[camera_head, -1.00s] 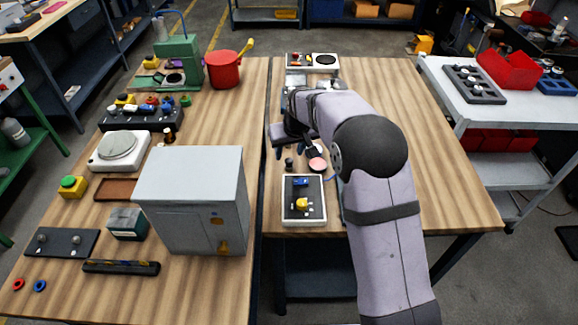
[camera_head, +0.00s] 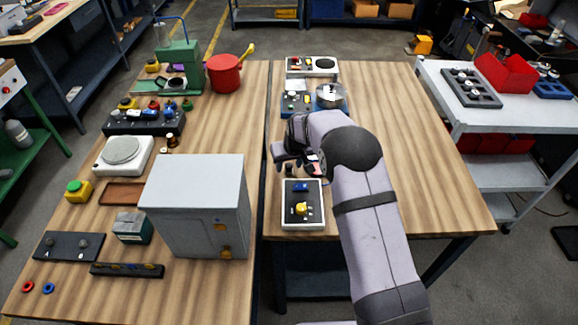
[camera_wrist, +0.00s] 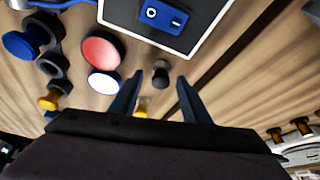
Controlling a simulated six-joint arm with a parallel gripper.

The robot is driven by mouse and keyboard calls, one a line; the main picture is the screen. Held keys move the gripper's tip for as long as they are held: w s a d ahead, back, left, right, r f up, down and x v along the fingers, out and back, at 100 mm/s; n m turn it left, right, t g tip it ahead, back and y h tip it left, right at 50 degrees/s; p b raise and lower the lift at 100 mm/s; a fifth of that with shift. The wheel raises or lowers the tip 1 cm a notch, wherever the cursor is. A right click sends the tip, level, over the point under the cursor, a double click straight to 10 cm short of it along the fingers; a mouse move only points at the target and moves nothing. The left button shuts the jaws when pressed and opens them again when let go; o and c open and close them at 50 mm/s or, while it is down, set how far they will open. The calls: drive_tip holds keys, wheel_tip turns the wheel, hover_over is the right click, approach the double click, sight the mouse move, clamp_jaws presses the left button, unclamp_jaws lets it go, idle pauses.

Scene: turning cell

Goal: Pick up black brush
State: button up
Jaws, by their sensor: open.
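A small upright dark piece with a rounded black top (camera_wrist: 160,74) stands on the wooden table in the wrist view. It looks like the black brush, though I see no bristles. It also shows as a small dark piece (camera_head: 289,169) just behind the tray in the head view. My gripper (camera_wrist: 159,78) is open, with one finger on each side of this piece in the picture. I cannot tell how far above it the fingertips are. A small yellow-brown piece (camera_wrist: 142,106) shows between the fingers, nearer the palm.
A white-rimmed tray (camera_head: 303,226) with a blue and a yellow part lies in front. A red disc (camera_wrist: 100,52) and a white disc (camera_wrist: 104,83) are left of my fingers. A grey cabinet (camera_head: 195,205) stands left.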

sight(289, 164)
drive_tip(key=shift+w+a+f, duration=0.1)
drive_tip(key=shift+w+f, duration=0.05)
drive_tip(key=shift+f, duration=0.25)
drive_tip(key=shift+c, duration=0.6)
clamp_jaws()
drive_tip(key=shift+r, duration=0.1)
wheel_tip(289, 164, up, 10)
drive_tip(key=b, duration=0.3)
drive_tip(key=c, duration=0.9)
unclamp_jaws()
